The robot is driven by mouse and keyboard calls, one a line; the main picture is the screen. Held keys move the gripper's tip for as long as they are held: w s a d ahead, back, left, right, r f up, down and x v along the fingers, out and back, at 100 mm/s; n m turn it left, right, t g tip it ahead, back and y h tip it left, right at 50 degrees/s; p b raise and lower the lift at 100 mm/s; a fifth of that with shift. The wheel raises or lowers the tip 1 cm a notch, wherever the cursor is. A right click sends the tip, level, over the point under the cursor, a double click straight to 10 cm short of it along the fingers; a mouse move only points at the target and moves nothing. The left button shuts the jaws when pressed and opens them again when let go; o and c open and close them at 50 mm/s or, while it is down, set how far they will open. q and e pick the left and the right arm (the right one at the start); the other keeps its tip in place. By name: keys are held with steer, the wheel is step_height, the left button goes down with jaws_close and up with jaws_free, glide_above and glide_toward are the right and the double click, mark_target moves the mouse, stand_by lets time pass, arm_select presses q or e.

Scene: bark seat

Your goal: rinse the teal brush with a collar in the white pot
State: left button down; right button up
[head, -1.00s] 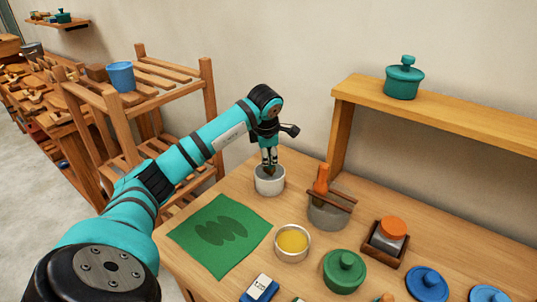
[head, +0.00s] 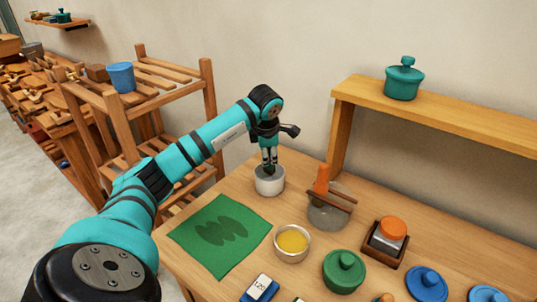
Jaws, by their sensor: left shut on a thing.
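The white pot (head: 270,186) stands near the back left of the wooden table. My left gripper (head: 269,163) points down right above the pot's mouth and is shut on the teal brush (head: 268,172). Only a small dark part of the brush shows between the fingers and the pot's rim. Its lower end is hidden in the pot, and its collar cannot be made out. My right gripper is not in view.
A green mat (head: 222,235) with dark oval marks lies left of a bowl of yellow liquid (head: 292,242). An orange-handled brush stands in a glass jar (head: 328,212) to the pot's right. A green lidded pot (head: 344,272) stands at the front. A raised shelf (head: 450,113) runs along the wall.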

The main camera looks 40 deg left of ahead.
arm_select(q)
steer(key=shift+r+p, duration=2.5)
steer(key=shift+r, duration=0.95)
